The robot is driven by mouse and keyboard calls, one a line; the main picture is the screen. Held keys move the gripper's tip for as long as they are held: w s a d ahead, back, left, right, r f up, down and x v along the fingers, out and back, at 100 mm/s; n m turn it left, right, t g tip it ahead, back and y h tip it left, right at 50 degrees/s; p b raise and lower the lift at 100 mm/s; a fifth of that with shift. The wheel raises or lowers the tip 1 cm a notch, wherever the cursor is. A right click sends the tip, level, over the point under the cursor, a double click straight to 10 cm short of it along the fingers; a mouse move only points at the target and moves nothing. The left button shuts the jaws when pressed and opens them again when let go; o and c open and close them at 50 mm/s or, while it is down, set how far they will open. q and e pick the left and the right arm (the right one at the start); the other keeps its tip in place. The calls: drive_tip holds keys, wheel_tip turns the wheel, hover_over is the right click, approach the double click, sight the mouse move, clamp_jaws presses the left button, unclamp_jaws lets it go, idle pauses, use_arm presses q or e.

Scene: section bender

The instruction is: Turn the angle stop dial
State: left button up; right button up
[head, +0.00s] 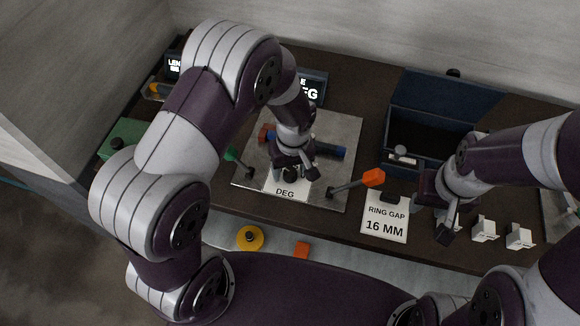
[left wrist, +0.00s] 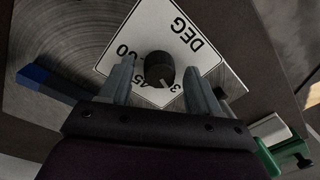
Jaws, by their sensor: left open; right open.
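The angle stop dial (left wrist: 158,68) is a small black round knob with a pale pointer line. It sits on a white card (left wrist: 178,30) marked DEG with numbers around the knob. In the head view the card (head: 285,192) shows below my left gripper (head: 296,170), which partly hides it. In the left wrist view my left gripper (left wrist: 160,90) is open, with one finger on each side of the dial and gaps visible. I cannot tell its height over the card. My right gripper (head: 440,212) is open, right of the ring gap card.
A metal plate (head: 345,133) carries the bender, with an orange-ended lever (head: 373,177) at right. A ring gap card (head: 385,215) reads 16 MM. An open blue box (head: 400,122) stands behind. White blocks (head: 485,229) and a yellow disc (head: 250,238) lie nearer the front.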

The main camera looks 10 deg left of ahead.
use_arm(q)
drive_tip(key=shift+s+d, duration=0.1)
drive_tip(key=shift+d, duration=0.05)
drive_tip(key=shift+f, duration=0.1)
drive_tip(key=c, duration=1)
drive_tip(key=shift+c, duration=0.2)
drive_tip(key=shift+m, duration=0.4)
drive_tip(key=m+p, duration=0.1)
drive_tip(key=m, duration=0.2)
drive_tip(key=m+p, duration=0.1)
drive_tip(key=m, duration=0.2)
drive_tip(key=shift+r+m+p, duration=0.2)
drive_tip(key=shift+m+p, duration=0.1)
drive_tip(key=shift+p, duration=0.1)
drive_tip(key=m+p, duration=0.1)
drive_tip(key=m, duration=0.3)
drive_tip(key=shift+t+p, duration=0.3)
drive_tip(key=shift+m+p, duration=0.5)
drive_tip(key=shift+m, duration=0.7)
drive_tip(key=shift+f, duration=0.1)
